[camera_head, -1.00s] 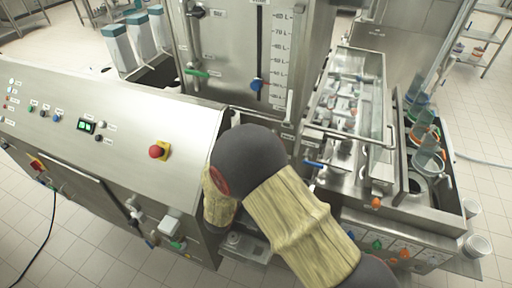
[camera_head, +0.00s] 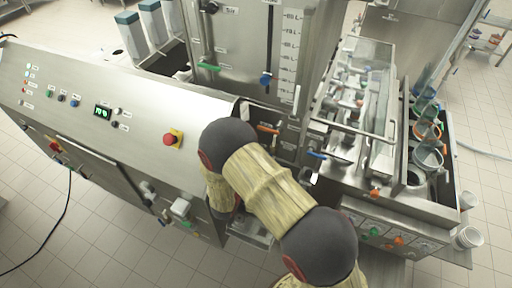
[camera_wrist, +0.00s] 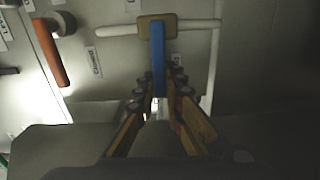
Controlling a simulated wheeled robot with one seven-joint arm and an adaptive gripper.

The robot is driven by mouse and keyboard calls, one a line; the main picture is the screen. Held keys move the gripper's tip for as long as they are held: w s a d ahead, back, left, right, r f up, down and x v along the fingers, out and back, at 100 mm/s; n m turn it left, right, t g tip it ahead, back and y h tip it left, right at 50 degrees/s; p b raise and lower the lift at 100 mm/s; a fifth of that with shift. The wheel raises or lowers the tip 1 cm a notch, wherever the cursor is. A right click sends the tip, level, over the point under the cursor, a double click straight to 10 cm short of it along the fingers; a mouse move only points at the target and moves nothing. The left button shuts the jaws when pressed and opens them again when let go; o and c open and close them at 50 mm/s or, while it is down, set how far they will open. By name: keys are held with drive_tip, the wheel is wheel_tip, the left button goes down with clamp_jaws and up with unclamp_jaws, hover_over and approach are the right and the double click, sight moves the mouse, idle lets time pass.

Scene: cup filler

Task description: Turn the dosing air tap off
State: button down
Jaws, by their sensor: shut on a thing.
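A tap with a blue lever (camera_wrist: 158,55) shows at the top middle of the wrist view. It sits on a tan mount on a white horizontal pipe (camera_wrist: 115,31), and the lever lies across the pipe. My gripper (camera_wrist: 161,90) is shut on the lever's lower part, with a finger on each side. Small labels beside the tap are too blurred to read with certainty. In the head view my arm hides the gripper and this tap.
An orange lever (camera_wrist: 49,52) is left of the blue one. In the head view, an orange lever (camera_head: 267,129) and a blue handle (camera_head: 316,155) lie right of my arm. A red emergency button (camera_head: 170,139) is on the sloping panel (camera_head: 140,100). Cups stand at the right.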

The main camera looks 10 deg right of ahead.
drive_tip(key=shift+f, duration=0.15)
idle(0.4)
drive_tip(key=c, duration=1.9)
unclamp_jaws()
drive_tip(key=shift+o, duration=0.3)
drive_tip(key=v, duration=1.2)
